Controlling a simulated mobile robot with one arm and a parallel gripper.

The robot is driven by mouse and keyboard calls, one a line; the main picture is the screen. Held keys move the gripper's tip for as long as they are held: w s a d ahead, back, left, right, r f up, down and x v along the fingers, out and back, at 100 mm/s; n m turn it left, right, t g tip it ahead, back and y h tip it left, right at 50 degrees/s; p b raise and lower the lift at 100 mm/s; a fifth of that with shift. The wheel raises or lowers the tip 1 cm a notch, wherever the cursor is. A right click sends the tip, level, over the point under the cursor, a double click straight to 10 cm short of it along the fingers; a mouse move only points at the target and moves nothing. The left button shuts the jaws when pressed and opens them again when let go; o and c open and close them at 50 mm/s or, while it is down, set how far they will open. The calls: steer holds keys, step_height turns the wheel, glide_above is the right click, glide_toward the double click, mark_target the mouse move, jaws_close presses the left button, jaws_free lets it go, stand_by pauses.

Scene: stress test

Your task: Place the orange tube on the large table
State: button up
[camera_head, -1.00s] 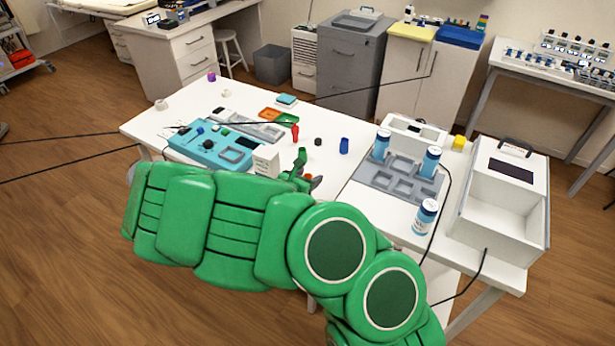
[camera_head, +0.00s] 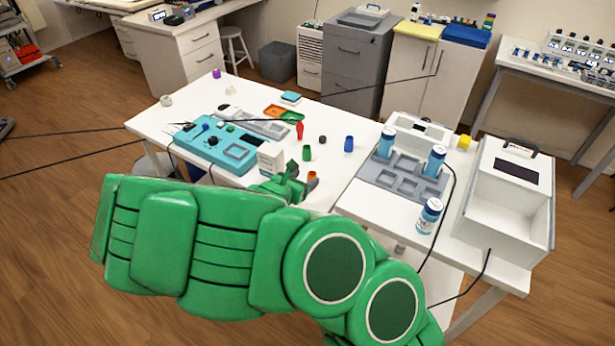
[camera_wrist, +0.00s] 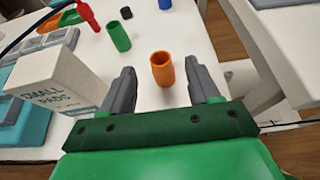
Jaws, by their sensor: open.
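The orange tube (camera_wrist: 162,69) stands upright on the white large table (camera_head: 335,106) near its front edge. In the wrist view it shows between and just beyond the two grey fingers of my gripper (camera_wrist: 156,88), which are spread wide and not touching it. In the head view only a small orange part of the tube (camera_head: 312,177) shows beside my gripper (camera_head: 294,184); my green arm covers the area in front of it.
A green tube (camera_wrist: 118,36) stands beyond the orange one. A white box (camera_wrist: 62,80) is close to the left finger. A red item (camera_head: 299,129), a dark cap (camera_head: 322,139) and a blue tube (camera_head: 348,144) stand farther back.

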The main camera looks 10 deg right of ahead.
steer(key=shift+v, duration=3.25)
